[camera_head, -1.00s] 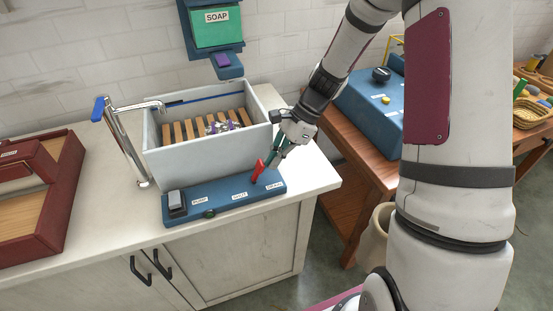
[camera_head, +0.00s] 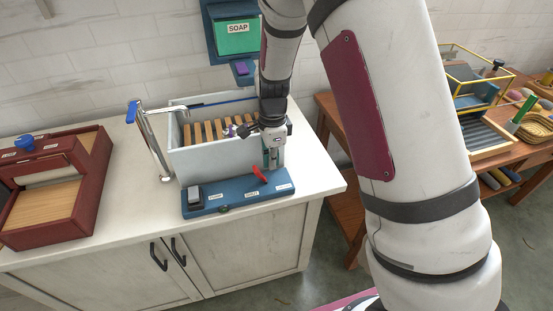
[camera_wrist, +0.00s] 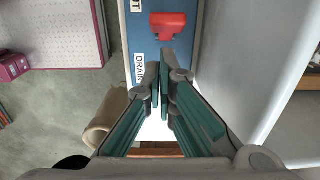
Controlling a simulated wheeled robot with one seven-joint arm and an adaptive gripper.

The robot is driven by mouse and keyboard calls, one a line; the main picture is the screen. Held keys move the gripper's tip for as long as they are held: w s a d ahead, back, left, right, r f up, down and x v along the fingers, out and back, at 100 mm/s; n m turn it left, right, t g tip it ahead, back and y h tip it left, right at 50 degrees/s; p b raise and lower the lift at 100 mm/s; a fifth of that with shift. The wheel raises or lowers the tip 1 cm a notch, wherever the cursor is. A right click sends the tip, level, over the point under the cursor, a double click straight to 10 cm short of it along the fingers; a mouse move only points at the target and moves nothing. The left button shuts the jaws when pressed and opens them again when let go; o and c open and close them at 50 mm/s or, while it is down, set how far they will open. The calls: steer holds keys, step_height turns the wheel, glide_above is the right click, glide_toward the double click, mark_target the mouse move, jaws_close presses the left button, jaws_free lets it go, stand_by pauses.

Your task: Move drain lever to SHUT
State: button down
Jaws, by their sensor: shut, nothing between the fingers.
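The red drain lever (camera_head: 260,174) stands on the blue control panel (camera_head: 225,197) at the front of the sink, between the SHUT label (camera_head: 251,192) and the DRAIN label (camera_head: 283,187). Its handle leans left, to the SHUT side. The lever also shows in the wrist view (camera_wrist: 168,22), ahead of the fingertips. My gripper (camera_head: 271,163) is shut and empty, pointing down just behind and right of the lever. In the wrist view the closed fingertips (camera_wrist: 163,70) are beside the DRAIN label, with a small gap to the lever in the picture.
The grey sink (camera_head: 205,162) with wooden slats lies behind the panel, with a chrome tap (camera_head: 152,145) at its left. A soap dispenser (camera_head: 237,38) hangs above. A dark red box (camera_head: 85,190) stands on the left. Counter right of the panel is clear.

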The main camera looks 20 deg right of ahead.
steer(key=shift+d, duration=0.1)
steer(key=shift+r+p, duration=0.4)
steer(key=shift+r, duration=0.35)
steer(key=shift+d, duration=0.15)
step_height(320, 180, up, 12)
steer(key=d, duration=0.1)
steer(key=shift+d+f, duration=0.15)
steer(key=shift+f, duration=0.1)
stand_by(0.5)
